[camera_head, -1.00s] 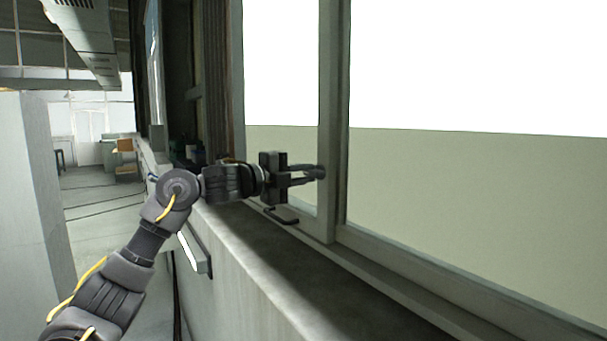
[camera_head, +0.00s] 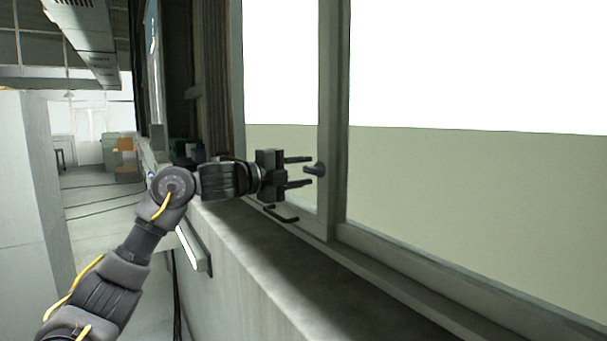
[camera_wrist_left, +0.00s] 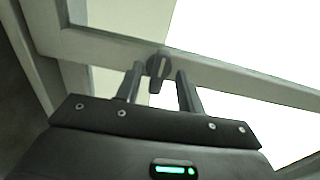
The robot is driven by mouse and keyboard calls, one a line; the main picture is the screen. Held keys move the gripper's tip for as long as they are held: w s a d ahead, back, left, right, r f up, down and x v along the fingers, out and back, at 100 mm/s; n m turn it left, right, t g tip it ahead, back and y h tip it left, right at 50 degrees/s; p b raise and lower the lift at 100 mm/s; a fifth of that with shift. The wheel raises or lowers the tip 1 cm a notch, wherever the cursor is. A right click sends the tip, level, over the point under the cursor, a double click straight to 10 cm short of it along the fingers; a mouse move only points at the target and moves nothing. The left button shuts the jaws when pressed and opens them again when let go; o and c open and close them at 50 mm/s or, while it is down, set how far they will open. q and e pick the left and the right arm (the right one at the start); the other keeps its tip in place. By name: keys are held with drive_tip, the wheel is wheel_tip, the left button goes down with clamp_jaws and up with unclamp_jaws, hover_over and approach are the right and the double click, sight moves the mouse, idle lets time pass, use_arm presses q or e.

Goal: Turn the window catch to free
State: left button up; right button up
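The window catch (camera_head: 314,169) is a small dark handle on the grey window frame's upright (camera_head: 333,205). In the left wrist view the catch (camera_wrist_left: 158,68) shows ahead of the fingers, its lever lying roughly in line with them. My left gripper (camera_head: 299,172) is open and empty, with its two fingers apart, just left of the catch. In the left wrist view the left gripper (camera_wrist_left: 158,88) has a finger to each side of the lever, with gaps visible. My right gripper is not in view.
A dark bent handle (camera_head: 281,214) sits low on the window frame, below my left gripper. The wide grey sill (camera_head: 270,255) runs beneath it and is bare in front. Small dark items (camera_head: 186,150) stand farther back along the sill. A grey cabinet (camera_head: 30,200) stands at left.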

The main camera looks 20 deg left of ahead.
use_arm(q)
drive_tip(key=b+v, duration=0.4)
drive_tip(key=v, duration=0.6)
drive_tip(key=shift+f, duration=0.1)
